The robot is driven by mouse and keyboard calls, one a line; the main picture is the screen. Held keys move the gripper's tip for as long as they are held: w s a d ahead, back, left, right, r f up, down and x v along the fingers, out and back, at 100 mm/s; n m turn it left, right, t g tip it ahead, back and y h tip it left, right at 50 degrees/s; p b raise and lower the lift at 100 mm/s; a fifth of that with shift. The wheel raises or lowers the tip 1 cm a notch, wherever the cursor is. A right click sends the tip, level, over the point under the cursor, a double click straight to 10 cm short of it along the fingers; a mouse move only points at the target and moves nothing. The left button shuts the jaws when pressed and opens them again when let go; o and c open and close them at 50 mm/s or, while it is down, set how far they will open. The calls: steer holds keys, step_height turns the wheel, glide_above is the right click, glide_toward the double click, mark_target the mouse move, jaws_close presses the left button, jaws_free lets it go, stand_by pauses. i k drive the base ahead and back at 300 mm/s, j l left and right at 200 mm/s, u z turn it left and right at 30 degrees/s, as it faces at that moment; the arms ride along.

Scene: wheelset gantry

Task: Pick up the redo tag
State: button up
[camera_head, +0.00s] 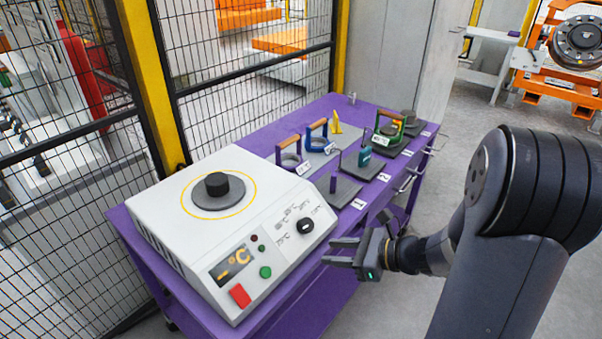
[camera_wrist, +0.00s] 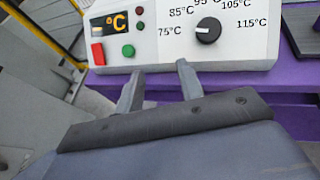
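No tag that I can read as the redo tag shows clearly. A small yellow upright piece (camera_head: 336,123) stands at the back of the purple bench; I cannot tell whether it is the tag. My gripper (camera_head: 328,251) is open and empty, beside the front edge of the bench near the white heater box. In the wrist view, the fingers of my gripper (camera_wrist: 160,69) are spread apart, with the heater's panel beyond them. The yellow piece is well behind my gripper and does not show in the wrist view.
The white heater box (camera_head: 160,215) with a knob (camera_head: 306,226) fills the near end of the purple bench (camera_head: 262,128). A mesh fence (camera_head: 250,60) runs behind.

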mark_target(334, 175)
steer(key=i+l+u, duration=0.1)
steer(key=i+l, duration=0.2)
steer(key=i+l+u, duration=0.25)
steer(key=i+l, duration=0.25)
steer(key=l, duration=0.25)
steer(key=i+l+u, duration=0.1)
steer(key=i+l, duration=0.15)
steer(key=l, duration=0.15)
